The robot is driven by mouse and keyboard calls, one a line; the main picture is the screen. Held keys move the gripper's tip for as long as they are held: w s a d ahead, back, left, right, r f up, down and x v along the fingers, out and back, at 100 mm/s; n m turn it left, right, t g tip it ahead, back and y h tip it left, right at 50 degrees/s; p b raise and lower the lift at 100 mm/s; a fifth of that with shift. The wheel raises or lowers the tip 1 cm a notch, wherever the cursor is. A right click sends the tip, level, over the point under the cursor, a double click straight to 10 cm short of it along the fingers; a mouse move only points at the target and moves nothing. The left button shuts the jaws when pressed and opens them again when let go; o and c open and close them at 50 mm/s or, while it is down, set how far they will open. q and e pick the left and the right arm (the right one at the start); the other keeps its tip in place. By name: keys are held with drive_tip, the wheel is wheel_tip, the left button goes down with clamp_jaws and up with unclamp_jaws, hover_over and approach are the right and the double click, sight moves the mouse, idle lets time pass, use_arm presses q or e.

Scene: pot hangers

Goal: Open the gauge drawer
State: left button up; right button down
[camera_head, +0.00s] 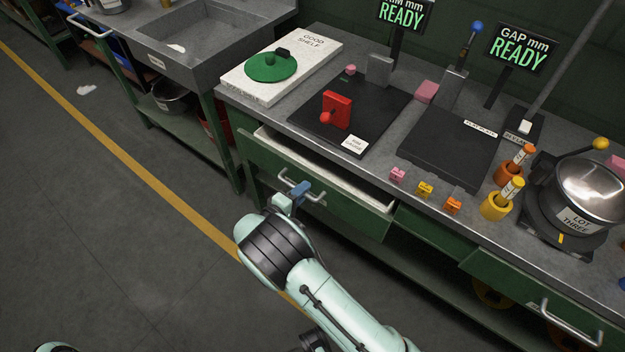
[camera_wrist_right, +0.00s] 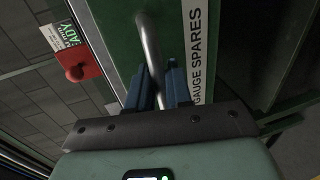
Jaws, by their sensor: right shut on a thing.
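The gauge drawer (camera_head: 345,212) is a green-fronted drawer under the grey bench, standing partly open with its pale interior showing. A label reading GAUGE SPARES (camera_wrist_right: 195,50) is on its front in the right wrist view. Its metal bar handle (camera_head: 313,197) also shows in the wrist view (camera_wrist_right: 149,45). My left gripper is out of view.
On the bench stand a black plate with a red block (camera_head: 337,109), a dark flat plate (camera_head: 450,147), small coloured blocks (camera_head: 425,189) and a steel pot (camera_head: 590,190). Another closed drawer with a handle (camera_head: 570,326) is at the right.

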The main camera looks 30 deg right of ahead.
use_arm(q)
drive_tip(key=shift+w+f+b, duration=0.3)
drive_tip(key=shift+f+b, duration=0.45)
drive_tip(key=shift+b, duration=0.15)
use_arm(e)
drive_tip(key=f+v, duration=0.2)
drive_tip(key=v, duration=0.8)
drive_tip(key=f+v, duration=0.2)
drive_tip(key=v, duration=0.9)
drive_tip(key=shift+s+a+f, duration=0.25)
drive_tip(key=shift+s+a, duration=0.15)
drive_tip(key=shift+a, duration=0.3)
drive_tip(key=c, duration=1.2)
unclamp_jaws()
drive_tip(key=shift+c, duration=0.2)
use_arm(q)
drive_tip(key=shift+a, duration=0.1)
